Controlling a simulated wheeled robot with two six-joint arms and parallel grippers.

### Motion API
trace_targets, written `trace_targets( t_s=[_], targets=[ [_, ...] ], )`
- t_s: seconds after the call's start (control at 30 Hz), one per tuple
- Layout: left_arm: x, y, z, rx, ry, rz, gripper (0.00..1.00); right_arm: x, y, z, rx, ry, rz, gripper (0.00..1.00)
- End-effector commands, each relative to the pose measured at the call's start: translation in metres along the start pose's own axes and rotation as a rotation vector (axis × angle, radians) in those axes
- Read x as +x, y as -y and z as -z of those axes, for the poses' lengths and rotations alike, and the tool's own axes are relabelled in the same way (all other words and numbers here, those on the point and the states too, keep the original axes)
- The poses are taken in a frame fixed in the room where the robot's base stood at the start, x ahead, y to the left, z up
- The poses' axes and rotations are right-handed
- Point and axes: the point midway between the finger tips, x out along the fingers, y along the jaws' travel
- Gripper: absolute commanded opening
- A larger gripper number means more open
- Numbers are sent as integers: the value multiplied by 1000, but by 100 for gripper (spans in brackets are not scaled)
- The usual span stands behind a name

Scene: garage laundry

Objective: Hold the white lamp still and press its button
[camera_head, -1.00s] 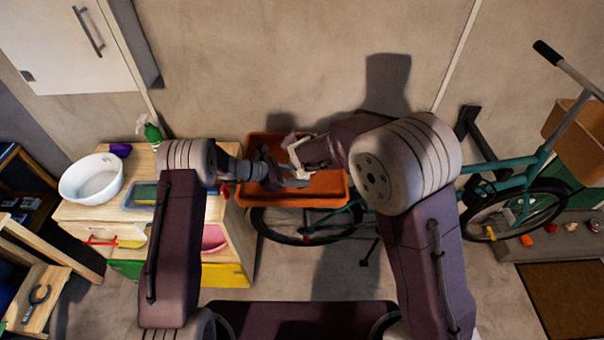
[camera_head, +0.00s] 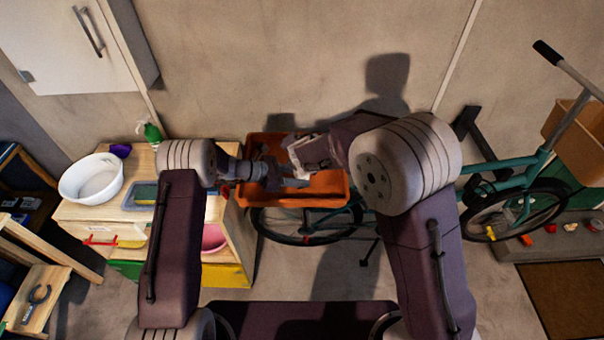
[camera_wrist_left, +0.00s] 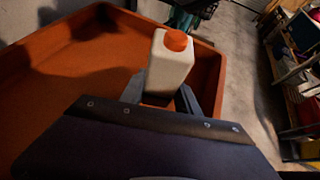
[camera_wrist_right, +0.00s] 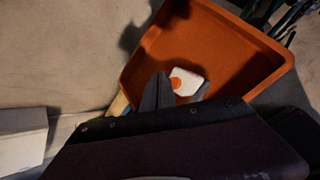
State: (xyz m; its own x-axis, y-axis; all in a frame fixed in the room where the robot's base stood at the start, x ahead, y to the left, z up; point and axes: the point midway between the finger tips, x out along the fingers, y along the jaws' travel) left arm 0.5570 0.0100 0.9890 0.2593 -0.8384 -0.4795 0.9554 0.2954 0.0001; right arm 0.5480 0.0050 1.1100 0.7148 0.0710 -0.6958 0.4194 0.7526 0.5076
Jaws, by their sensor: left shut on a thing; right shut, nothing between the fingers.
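The white lamp (camera_wrist_left: 170,70) is a small upright box with an orange button (camera_wrist_left: 177,40) on top. My left gripper (camera_wrist_left: 160,97) is shut on the lamp, with a finger on either side. The lamp also shows in the right wrist view (camera_wrist_right: 187,79), seen against the inside of an orange crate. I cannot tell whether its base touches the crate. My right gripper (camera_wrist_right: 158,88) is shut and empty, its fingertips beside the orange button in that view; contact is unclear. In the head view my left gripper (camera_head: 288,183) is over the crate, and the lamp is hard to make out.
The orange crate (camera_head: 328,186) surrounds the work area, its walls close to both grippers. A wooden cabinet (camera_head: 238,235) with a white basin (camera_head: 75,190) and a green spray bottle (camera_head: 152,133) stands left. A teal bicycle (camera_head: 510,176) stands right. The wall is behind.

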Motion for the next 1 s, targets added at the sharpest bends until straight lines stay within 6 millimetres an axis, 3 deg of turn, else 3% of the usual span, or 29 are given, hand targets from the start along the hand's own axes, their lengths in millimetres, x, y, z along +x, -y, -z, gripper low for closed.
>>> trace_targets(
  t_s=[1.0],
  targets=[
    [0, 0, 0, 0, 0, 0, 15, 6, 5, 5, 0, 0, 0, 0]
  ],
)
